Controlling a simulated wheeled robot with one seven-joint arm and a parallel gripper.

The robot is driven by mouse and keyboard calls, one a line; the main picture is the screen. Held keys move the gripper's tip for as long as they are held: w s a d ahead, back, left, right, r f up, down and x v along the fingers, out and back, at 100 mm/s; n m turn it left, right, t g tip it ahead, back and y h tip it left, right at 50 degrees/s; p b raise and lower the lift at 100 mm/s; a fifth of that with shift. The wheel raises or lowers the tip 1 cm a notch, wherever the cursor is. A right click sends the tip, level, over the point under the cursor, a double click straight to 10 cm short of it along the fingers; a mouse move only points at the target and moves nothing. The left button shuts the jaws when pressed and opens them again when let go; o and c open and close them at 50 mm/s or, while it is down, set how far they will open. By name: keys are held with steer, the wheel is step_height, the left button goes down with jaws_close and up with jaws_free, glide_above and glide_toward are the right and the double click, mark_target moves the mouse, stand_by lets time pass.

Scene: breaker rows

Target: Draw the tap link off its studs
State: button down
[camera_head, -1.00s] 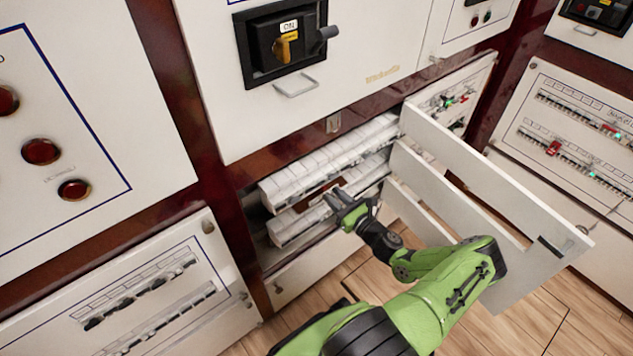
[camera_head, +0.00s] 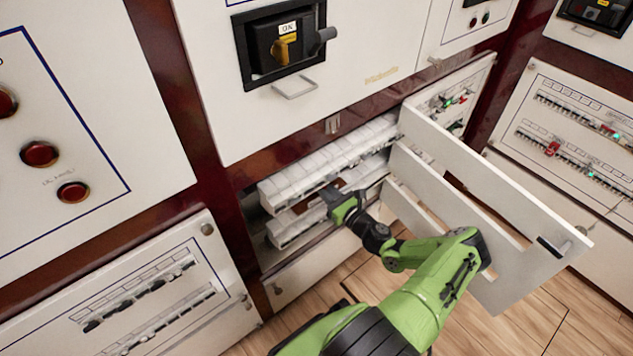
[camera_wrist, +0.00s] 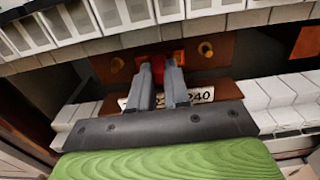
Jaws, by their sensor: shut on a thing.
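The tap link (camera_wrist: 167,59) shows in the wrist view as a small red-orange piece between my fingertips, in front of a brown board (camera_wrist: 225,67). Brass-coloured studs show on the board, one to the left (camera_wrist: 117,65) and one to the right (camera_wrist: 206,49) of the link. My gripper (camera_wrist: 167,72) is shut on the link, and its fingers hide part of it. In the head view my gripper (camera_head: 332,196) reaches into the gap between two white breaker rows. The link is hidden there.
White breaker rows lie close above (camera_head: 325,160) and below (camera_head: 298,222) the gripper. An open slotted white door (camera_head: 480,180) stands just right of my arm. A label plate (camera_wrist: 200,95) ending in "40" sits below the fingers.

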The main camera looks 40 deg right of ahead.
steer(key=shift+s, duration=0.15)
steer(key=s+p, duration=0.1)
steer(key=s, duration=0.9)
steer(key=shift+s+d+p, duration=0.15)
steer(key=shift+s+p, duration=0.15)
steer(key=shift+p, duration=0.1)
stand_by(0.4)
stand_by(0.4)
